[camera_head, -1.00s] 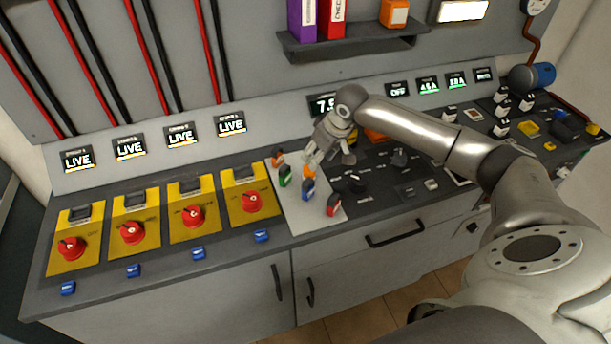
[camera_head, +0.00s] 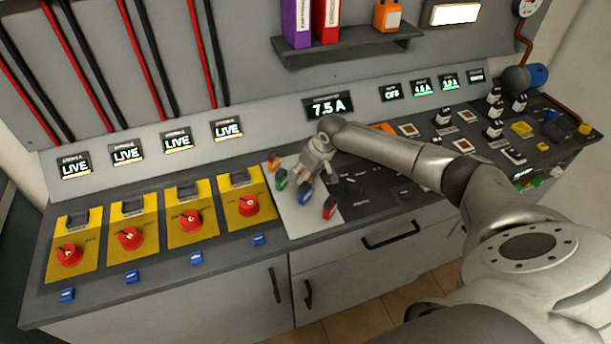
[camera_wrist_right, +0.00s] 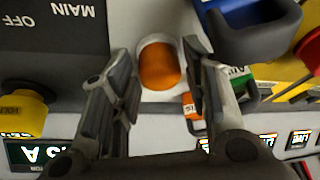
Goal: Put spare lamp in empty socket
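An amber lamp (camera_wrist_right: 158,66) with a pale collar shows in the right wrist view, between the two fingers. My right gripper (camera_wrist_right: 160,70) is open, with a finger on each side of the lamp and visible gaps to it. In the head view my right gripper (camera_head: 305,180) is low over the pale grey panel (camera_head: 296,222), at the blue tag; it hides the lamp there. I cannot make out an empty socket in either view. My left gripper is not in view.
Orange (camera_head: 274,162), green (camera_head: 282,181), blue (camera_head: 305,195) and red (camera_head: 330,208) tagged items crowd around the gripper. Yellow plates with red rotary switches (camera_head: 190,221) stand to the left. Dark panels with knobs, switches and square indicators (camera_head: 409,131) lie to the right.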

